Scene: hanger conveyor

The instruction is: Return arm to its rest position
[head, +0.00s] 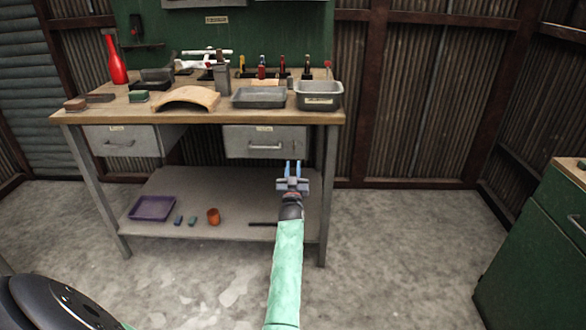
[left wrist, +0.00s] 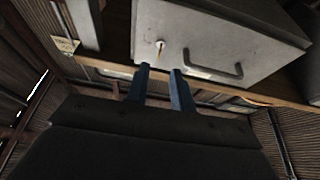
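My left arm reaches forward from the bottom of the head view, and its gripper (head: 293,165) is in front of the workbench, just below the right drawer (head: 265,142). The two blue fingers are apart with nothing visible between them. In the left wrist view the same gripper (left wrist: 160,70) shows open, its fingertips pointing toward a grey drawer front (left wrist: 215,35) with a dark handle. I cannot tell whether the fingertips touch anything there. My right gripper is not in view.
The workbench (head: 222,109) holds a red bottle (head: 114,60), a curved tan piece (head: 188,98) and metal trays (head: 318,97). Its lower shelf (head: 180,188) has a purple tray (head: 152,208) and an orange cup (head: 213,216). A green cabinet (head: 535,250) stands at right; floor between is clear.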

